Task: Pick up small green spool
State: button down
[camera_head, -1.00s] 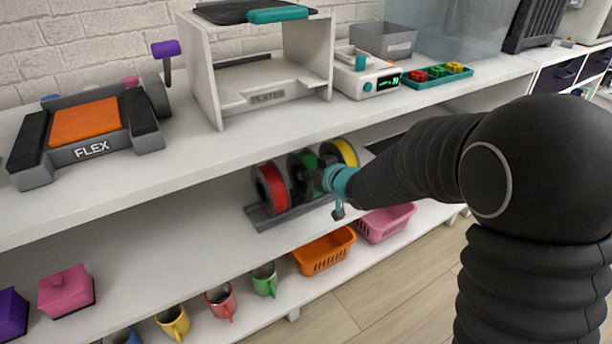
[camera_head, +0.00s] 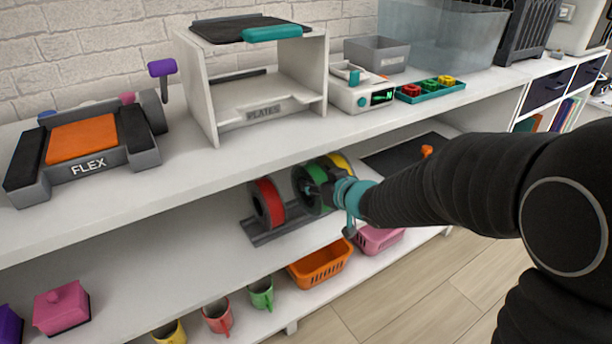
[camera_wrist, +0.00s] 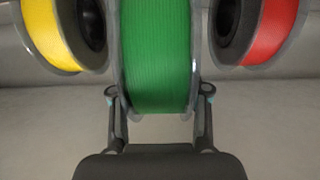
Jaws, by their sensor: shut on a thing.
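The green spool (camera_head: 309,187) shows in the head view between the red spool (camera_head: 268,203) and the yellow spool (camera_head: 341,163), on the lower shelf. My gripper (camera_head: 333,190) is at its front side, shut on it. In the wrist view the green spool (camera_wrist: 158,55) fills the middle, closer than its neighbours, with a fingertip of my gripper (camera_wrist: 160,98) at each rim. The yellow spool (camera_wrist: 60,30) is at left and the red spool (camera_wrist: 262,30) at right. In the head view my gripper and the green spool hide part of the yellow spool. Whether the green spool touches its rack is unclear.
The grey spool rack (camera_head: 268,234) stands under the red spool. The upper shelf board (camera_head: 210,155) is close above the spools. An orange basket (camera_head: 320,265), a pink basket (camera_head: 379,239) and a green mug (camera_head: 261,293) stand below. The shelf left of the rack is clear.

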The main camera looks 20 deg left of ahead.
jog(key=s+d, duration=0.8)
jog(key=d, duration=0.2)
jog(key=shift+s+p, duration=0.2)
jog(key=shift+p, duration=0.1)
